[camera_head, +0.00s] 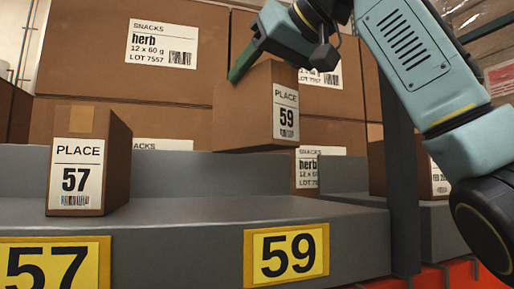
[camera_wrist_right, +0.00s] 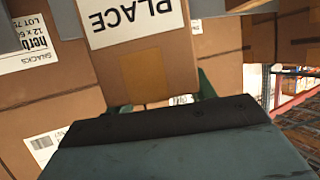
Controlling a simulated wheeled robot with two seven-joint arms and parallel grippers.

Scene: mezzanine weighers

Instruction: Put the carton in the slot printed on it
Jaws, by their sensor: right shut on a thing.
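The carton labelled PLACE 59 (camera_head: 250,112) is brown and hangs from my right gripper (camera_head: 262,62), which is shut on it near its top. In the head view it is above the grey shelf, over the area behind the yellow 59 sign (camera_head: 287,254), and looks slightly tilted. In the right wrist view the carton (camera_wrist_right: 150,72) fills the top middle, with its PLACE label upside down. The slot marked 59 has bare grey shelf (camera_head: 255,208) behind its sign. My left gripper is not in view.
A carton labelled PLACE 57 (camera_head: 88,160) stands on the shelf above the yellow 57 sign (camera_head: 55,263). Large brown SNACKS herb boxes (camera_head: 120,75) are stacked behind. A dark upright post (camera_head: 401,190) stands right of the slot, with another labelled carton (camera_head: 436,178) beyond it.

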